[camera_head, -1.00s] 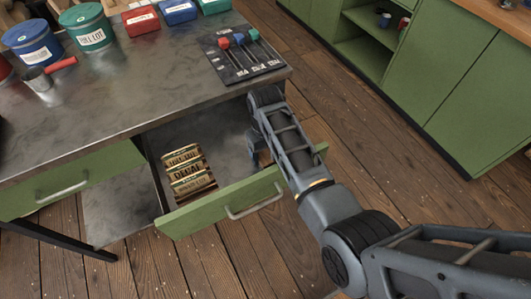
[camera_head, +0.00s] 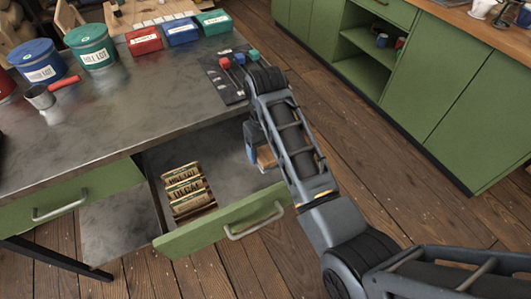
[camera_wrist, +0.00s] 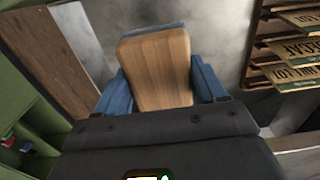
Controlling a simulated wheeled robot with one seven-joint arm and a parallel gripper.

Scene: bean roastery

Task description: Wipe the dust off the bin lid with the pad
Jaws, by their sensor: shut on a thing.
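My gripper (camera_wrist: 160,88) is shut on a pad (camera_wrist: 157,62) with a pale wooden back and a grey edge, its blue fingers on both sides. In the head view the gripper (camera_head: 258,150) is over the right end of the open drawer, and part of the pad (camera_head: 266,157) shows beside my arm. A blue bin (camera_head: 38,70) and a green bin (camera_head: 92,55) with labels stand at the back left of the metal table, both lidded and well away from my gripper. I cannot make out dust on either lid, or which lid is meant.
The open drawer (camera_head: 225,222) holds several labelled packets (camera_head: 185,187) at its left. A metal scoop (camera_head: 42,97) with a red handle lies before the bins. Small red, blue and green boxes (camera_head: 182,32) stand behind. A dark tool board (camera_head: 222,80) lies at the table's right edge.

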